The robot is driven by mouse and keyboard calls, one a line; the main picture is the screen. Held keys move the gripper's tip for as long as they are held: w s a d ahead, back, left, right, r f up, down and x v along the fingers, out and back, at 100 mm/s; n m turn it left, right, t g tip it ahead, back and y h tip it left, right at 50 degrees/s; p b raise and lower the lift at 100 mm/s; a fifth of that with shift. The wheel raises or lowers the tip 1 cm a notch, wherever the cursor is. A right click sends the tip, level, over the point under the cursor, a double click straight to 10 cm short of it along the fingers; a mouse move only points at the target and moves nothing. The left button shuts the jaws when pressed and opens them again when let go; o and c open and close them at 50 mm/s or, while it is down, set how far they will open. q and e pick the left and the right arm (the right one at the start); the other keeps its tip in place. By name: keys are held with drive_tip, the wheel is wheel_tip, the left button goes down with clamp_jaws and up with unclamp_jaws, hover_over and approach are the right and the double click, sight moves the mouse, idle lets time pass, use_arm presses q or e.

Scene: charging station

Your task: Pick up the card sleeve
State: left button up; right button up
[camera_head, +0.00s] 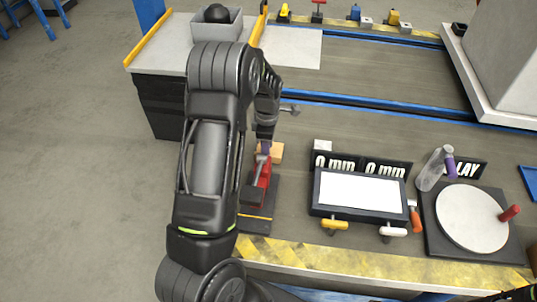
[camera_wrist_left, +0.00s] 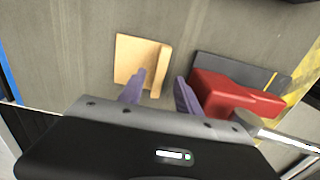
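The card sleeve appears to be the small tan piece (camera_head: 276,153) on the grey work surface, partly hidden behind my left arm. In the left wrist view the tan sleeve (camera_wrist_left: 132,60) lies flat, with a raised strip along its right side. My left gripper (camera_wrist_left: 160,92) is open, its two purple fingers apart. The raised strip lies ahead of the gap between them, and the left fingertip overlaps the sleeve's lower part in the picture. Nothing is held. In the head view the left gripper (camera_head: 265,148) points down beside the sleeve. My right gripper is not visible.
A red clamp-like device (camera_head: 262,180) on a dark base is close beside the gripper; it also shows in the wrist view (camera_wrist_left: 232,95). A display panel (camera_head: 358,190), a bottle (camera_head: 434,168) and a round turntable (camera_head: 472,218) stand to the right. A grey bin (camera_head: 217,27) is behind.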

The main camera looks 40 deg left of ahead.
use_arm(q)
wheel_tip(320, 180, down, 3)
drive_tip(key=shift+r, duration=0.2)
drive_tip(key=shift+c, duration=0.2)
clamp_jaws()
idle(0.4)
